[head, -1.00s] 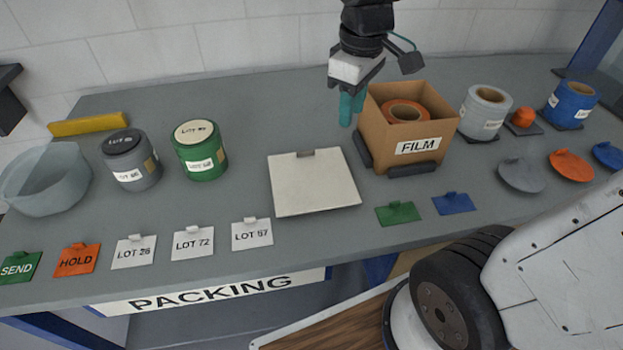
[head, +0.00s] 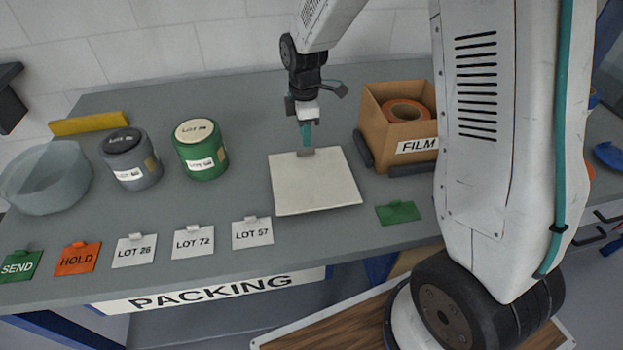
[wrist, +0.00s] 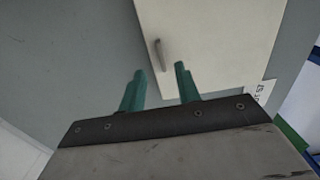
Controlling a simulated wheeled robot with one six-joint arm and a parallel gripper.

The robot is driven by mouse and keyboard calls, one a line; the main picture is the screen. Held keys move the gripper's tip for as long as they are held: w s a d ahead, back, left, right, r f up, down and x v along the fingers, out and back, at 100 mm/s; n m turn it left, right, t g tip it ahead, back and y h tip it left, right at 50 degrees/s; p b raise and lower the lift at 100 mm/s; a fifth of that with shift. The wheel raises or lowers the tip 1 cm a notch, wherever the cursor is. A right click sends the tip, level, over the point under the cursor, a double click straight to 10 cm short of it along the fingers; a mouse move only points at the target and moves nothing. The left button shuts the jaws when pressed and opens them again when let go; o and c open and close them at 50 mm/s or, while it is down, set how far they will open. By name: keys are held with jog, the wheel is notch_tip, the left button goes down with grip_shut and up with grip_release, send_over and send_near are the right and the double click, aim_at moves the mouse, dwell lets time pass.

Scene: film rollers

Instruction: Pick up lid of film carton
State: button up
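The lid (head: 314,186) is a flat, pale, near-square panel lying on the grey bench, with a small grey tab handle (head: 306,152) at its far edge. My gripper (head: 306,143) is just above and behind that handle. In the wrist view the two teal fingers (wrist: 160,68) are apart, with the handle (wrist: 160,54) ahead of them and between their lines. No contact with the handle shows there. The brown film carton (head: 371,121) stands open to the right of the lid with an orange roll (head: 406,111) inside; my arm hides its right side.
A green drum (head: 200,158), a grey drum (head: 129,168) and a translucent bowl (head: 45,190) stand to the left. Lot cards (head: 252,239) line the front edge, and a green card (head: 398,212) lies right of the lid. The bench behind the lid is clear.

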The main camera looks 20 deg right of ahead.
aim_at(306, 150)
notch_tip(306, 150, down, 5)
jog(key=shift+s+r, duration=0.1)
grip_shut()
jog(key=shift+r, duration=0.1)
dwell(0.3)
